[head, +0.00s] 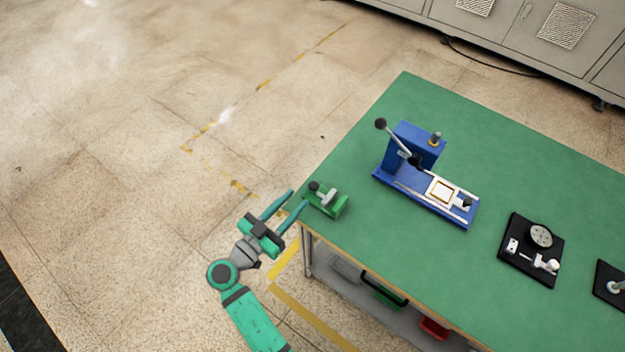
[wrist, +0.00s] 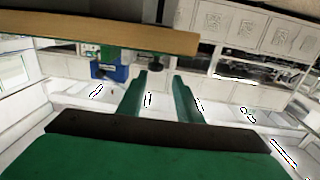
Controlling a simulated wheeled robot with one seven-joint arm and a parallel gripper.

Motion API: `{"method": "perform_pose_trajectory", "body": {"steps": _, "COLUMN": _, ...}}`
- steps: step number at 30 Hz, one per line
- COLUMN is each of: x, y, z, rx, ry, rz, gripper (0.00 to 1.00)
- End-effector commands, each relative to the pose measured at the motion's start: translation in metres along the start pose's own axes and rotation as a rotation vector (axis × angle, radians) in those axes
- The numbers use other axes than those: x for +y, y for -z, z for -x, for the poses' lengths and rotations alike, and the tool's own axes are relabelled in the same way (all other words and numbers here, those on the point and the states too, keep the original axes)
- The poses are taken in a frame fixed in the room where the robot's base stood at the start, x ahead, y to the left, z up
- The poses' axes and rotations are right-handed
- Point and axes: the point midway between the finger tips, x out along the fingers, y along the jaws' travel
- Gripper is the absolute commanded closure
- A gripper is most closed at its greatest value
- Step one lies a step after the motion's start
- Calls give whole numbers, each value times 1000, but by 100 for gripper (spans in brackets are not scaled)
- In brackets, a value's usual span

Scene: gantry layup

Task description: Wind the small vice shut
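The small green vice (head: 338,206) stands at the near-left corner of the green table (head: 385,255). It has a dark round knob and a light grey part on top; how far its jaws are apart is too small to tell. My gripper (head: 298,198) is at the table's left edge, just left of the vice, its two teal fingers pointing toward it. The fingers are spread with nothing between them. In the wrist view my gripper (wrist: 161,80) is also open and empty.
A blue lever press (head: 405,150) stands right of the vice. A black plate with a dial gauge (head: 540,235) and another black fixture (head: 614,286) are farther right. Bins lie on the shelf below. The green surface between them is clear. Grey cabinets (head: 515,28) line the back.

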Motion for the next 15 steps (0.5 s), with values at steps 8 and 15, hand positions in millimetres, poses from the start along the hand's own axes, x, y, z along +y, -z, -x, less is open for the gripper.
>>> {"method": "perform_pose_trajectory", "body": {"steps": 8, "x": 8, "y": 0, "z": -57, "rx": 0, "ry": -19, "rz": 2, "gripper": 68}}
{"method": "perform_pose_trajectory", "body": {"steps": 15, "x": 3, "y": 0, "z": -79, "rx": -1, "ry": -5, "rz": 2, "gripper": 68}}
